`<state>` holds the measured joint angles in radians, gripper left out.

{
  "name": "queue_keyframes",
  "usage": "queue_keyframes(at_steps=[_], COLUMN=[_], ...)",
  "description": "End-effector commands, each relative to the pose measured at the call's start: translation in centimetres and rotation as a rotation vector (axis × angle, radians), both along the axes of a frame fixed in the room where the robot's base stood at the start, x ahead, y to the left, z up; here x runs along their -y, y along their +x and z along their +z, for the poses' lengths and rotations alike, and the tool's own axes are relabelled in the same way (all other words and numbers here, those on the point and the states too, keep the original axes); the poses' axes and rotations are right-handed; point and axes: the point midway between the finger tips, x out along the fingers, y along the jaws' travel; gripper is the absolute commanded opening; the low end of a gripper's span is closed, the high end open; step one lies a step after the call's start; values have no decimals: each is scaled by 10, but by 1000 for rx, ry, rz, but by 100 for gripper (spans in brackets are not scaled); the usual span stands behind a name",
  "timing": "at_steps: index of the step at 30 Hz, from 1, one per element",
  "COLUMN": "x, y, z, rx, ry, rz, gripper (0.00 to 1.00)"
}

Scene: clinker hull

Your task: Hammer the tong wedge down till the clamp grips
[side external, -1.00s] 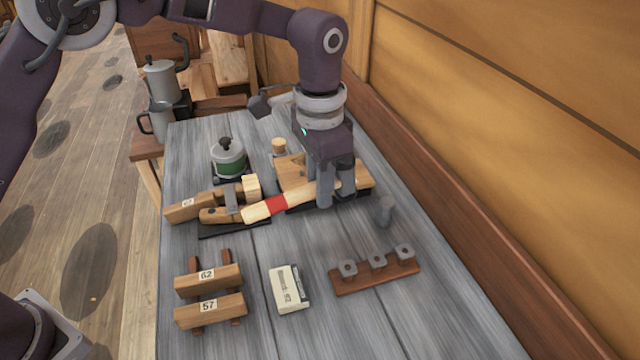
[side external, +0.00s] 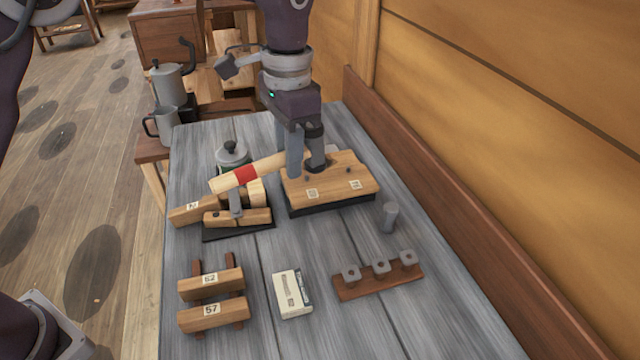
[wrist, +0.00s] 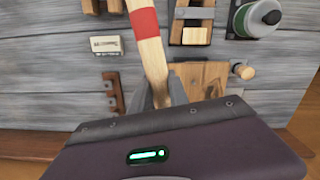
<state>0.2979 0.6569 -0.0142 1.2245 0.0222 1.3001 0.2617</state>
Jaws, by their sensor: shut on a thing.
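My gripper (side external: 305,160) is shut on the handle of a wooden striking tool (side external: 268,166) with a red band. It also shows in the wrist view (wrist: 152,58), where its far end is out of frame. In the side view the pale far end points left and overlaps the back of the tong clamp (side external: 247,217); I cannot tell whether it touches. The clamp has wooden arms and a grey metal piece on a dark base. A pale block, apparently the wedge (side external: 257,193), stands upright at its right end, partly behind the tool. The clamp shows in the wrist view (wrist: 192,12).
A wooden board (side external: 335,190) on a dark base lies below my gripper. A green-banded jar (side external: 232,153) stands behind the clamp. In front are numbered blocks (side external: 211,283), a labelled box (side external: 291,294), a peg rack (side external: 378,275) and a grey cylinder (side external: 389,217). The front right is clear.

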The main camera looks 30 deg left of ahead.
Motion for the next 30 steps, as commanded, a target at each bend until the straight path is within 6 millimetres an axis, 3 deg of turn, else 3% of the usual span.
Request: queue_keyframes(at_steps=[3,6,10,13,21,30], x=[-44,-76,-101,-108,-108,-108], y=[-6,-17,-28,-32,-33,-32], z=[33,57,75,76,51,50], rx=[-18,-41,-61,-71,-71,-70], ry=[12,23,32,34,34,35], rz=[74,127,172,186,186,185], gripper=[0,0,0,0,0,0])
